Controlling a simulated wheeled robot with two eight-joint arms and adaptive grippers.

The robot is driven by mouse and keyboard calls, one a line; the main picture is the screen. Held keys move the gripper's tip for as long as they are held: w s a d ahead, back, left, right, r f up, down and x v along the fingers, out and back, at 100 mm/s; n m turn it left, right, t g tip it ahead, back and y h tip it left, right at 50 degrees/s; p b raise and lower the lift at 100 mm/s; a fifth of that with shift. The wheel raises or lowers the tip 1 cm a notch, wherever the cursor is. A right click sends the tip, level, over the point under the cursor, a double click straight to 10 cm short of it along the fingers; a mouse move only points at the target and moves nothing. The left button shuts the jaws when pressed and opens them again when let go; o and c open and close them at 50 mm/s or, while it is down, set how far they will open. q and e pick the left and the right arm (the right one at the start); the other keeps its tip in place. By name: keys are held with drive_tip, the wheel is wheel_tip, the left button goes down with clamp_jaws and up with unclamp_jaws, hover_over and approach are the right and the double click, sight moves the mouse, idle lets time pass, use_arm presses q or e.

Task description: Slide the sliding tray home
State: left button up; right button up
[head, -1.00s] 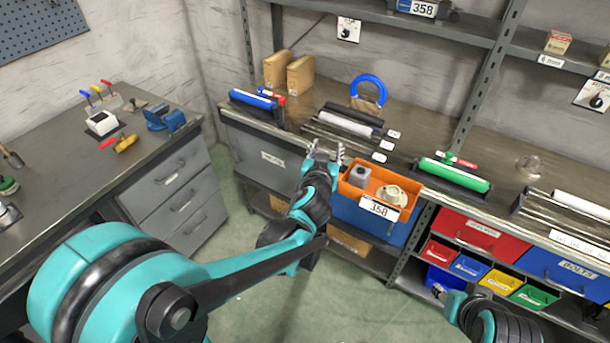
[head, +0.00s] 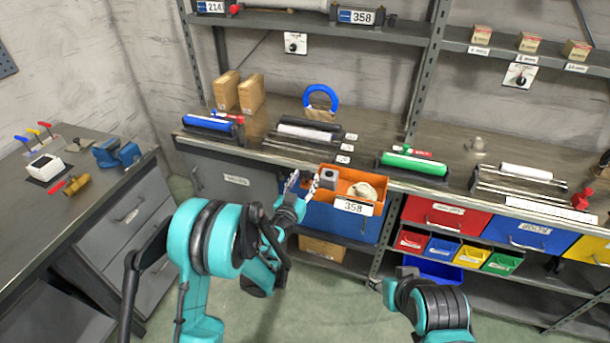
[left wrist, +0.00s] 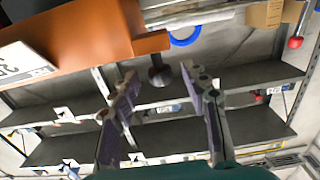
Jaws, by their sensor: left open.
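The orange tray (head: 326,196), with a white 358 label (head: 353,207) on its front, juts out from the bench above a blue front. It holds a grey block (head: 328,179) and a pale round part (head: 362,191). My left gripper (head: 302,184) is open and empty at the tray's left front corner. In the left wrist view the tray (left wrist: 95,30) fills the upper left, and a dark round knob (left wrist: 160,77) at its edge appears between the open fingers (left wrist: 160,88). Contact cannot be told. My right gripper (head: 376,284) is low at right; its fingers are unclear.
The bench top (head: 265,125) carries a blue roller (head: 208,123), a green roller (head: 413,164) and white rollers on racks. Red (head: 440,215) and blue (head: 538,235) drawers and small bins are right of the tray. A workbench (head: 95,195) stands at left; open floor lies between.

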use_arm(q)
drive_tip(key=shift+x, duration=1.4)
clamp_jaws()
